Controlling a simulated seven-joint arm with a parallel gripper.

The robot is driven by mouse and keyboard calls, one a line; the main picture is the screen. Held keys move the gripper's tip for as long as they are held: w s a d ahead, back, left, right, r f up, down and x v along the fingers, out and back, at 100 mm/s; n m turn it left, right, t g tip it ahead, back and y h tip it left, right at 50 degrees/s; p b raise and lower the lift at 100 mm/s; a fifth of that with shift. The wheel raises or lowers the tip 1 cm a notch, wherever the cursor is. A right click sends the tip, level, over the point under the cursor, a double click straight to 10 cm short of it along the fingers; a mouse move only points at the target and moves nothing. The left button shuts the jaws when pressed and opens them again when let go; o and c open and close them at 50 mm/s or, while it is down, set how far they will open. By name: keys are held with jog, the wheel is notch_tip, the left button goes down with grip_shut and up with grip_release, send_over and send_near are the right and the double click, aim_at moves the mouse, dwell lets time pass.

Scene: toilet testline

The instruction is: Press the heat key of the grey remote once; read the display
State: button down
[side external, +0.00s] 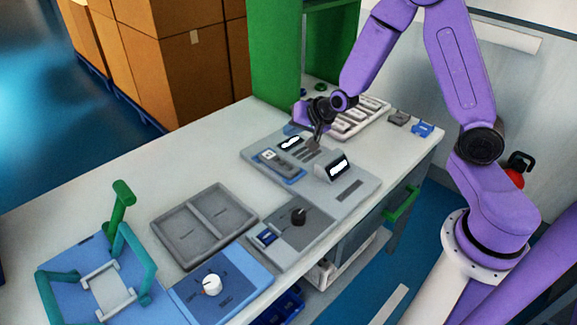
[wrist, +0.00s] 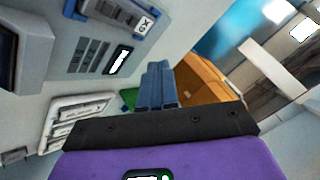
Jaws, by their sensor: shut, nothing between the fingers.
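The grey remote (side external: 277,161) lies in a blue holder on the grey panel in the side view. At the top edge of the wrist view the remote (wrist: 118,10) is cut off, and its keys are too small to read. My gripper (side external: 317,146) is shut and empty, above the panel's far part, to the right of the remote and apart from it. Its blue-grey fingers (wrist: 157,88) are together in the wrist view. A box with a tilted display (side external: 338,167) stands right of the remote; its face is whited out and I cannot read it.
A small whited-out screen (side external: 291,143) sits behind the remote, beside slotted lines. A white rack (side external: 362,119) stands behind my gripper. A green cabinet (side external: 275,60) rises at the back.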

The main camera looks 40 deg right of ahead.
jog(key=shift+f, duration=0.1)
jog(key=shift+f, duration=4.3)
jog(key=shift+f, duration=0.15)
jog(key=shift+f, duration=0.3)
jog(key=shift+f, duration=0.4)
jog(key=shift+r, duration=0.85)
jog(key=shift+r, duration=2.5)
